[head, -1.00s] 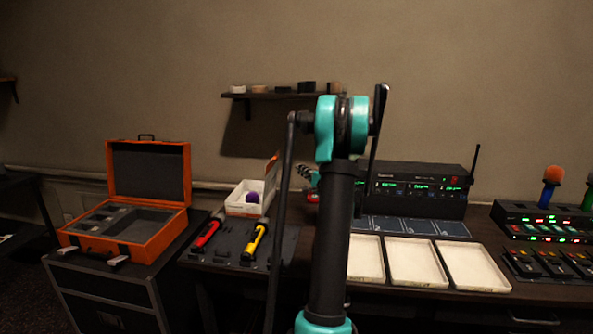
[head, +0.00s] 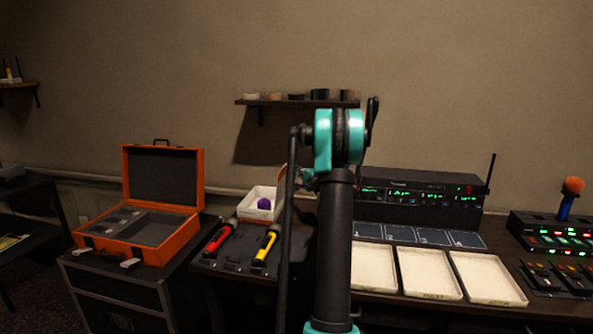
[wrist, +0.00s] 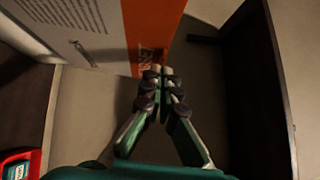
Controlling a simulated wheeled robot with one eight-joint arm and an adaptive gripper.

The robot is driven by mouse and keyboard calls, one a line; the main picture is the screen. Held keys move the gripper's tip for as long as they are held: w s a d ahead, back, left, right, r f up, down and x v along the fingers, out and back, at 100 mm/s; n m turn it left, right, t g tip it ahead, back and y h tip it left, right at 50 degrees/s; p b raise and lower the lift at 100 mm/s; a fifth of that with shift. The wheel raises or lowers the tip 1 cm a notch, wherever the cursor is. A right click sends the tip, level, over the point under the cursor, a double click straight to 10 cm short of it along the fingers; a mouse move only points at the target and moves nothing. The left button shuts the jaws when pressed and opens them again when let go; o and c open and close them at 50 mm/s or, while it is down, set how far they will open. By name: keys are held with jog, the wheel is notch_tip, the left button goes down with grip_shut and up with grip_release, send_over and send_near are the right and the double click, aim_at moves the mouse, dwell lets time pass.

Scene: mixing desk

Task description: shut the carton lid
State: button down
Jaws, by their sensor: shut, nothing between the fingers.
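The carton (head: 262,198) is a small white open box with a purple ball (head: 264,204) in it, on the desk left of my arm. Its lid (head: 281,183) stands up at the carton's right side, partly hidden by my arm. In the wrist view a white and orange printed panel, which looks like the lid (wrist: 105,35), fills the upper left. My gripper (wrist: 161,72) is shut and empty, its fingertips close to the orange edge of that panel; I cannot tell whether they touch. In the head view my gripper is mostly hidden behind my arm.
An open orange case (head: 140,220) stands at left. Red (head: 219,238) and yellow (head: 266,246) tools lie in front of the carton. Cream trays (head: 428,272) and a black receiver (head: 420,205) are right of my arm. A wall shelf (head: 297,102) hangs above.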

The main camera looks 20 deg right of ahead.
jog(key=w+a+n+g+h, duration=0.2)
jog(key=w+a+n+g, duration=0.4)
jog(key=a, duration=0.5)
jog(key=w+a+f+n+g+h, duration=0.4)
jog(key=a+f, duration=0.5)
jog(key=f, duration=0.3)
jog(key=shift+w+g+h, duration=0.7)
jog(key=shift+w+h, duration=0.7)
jog(key=shift+w, duration=0.3)
jog(key=shift+s+d+f, duration=0.1)
jog(key=shift+f, duration=0.05)
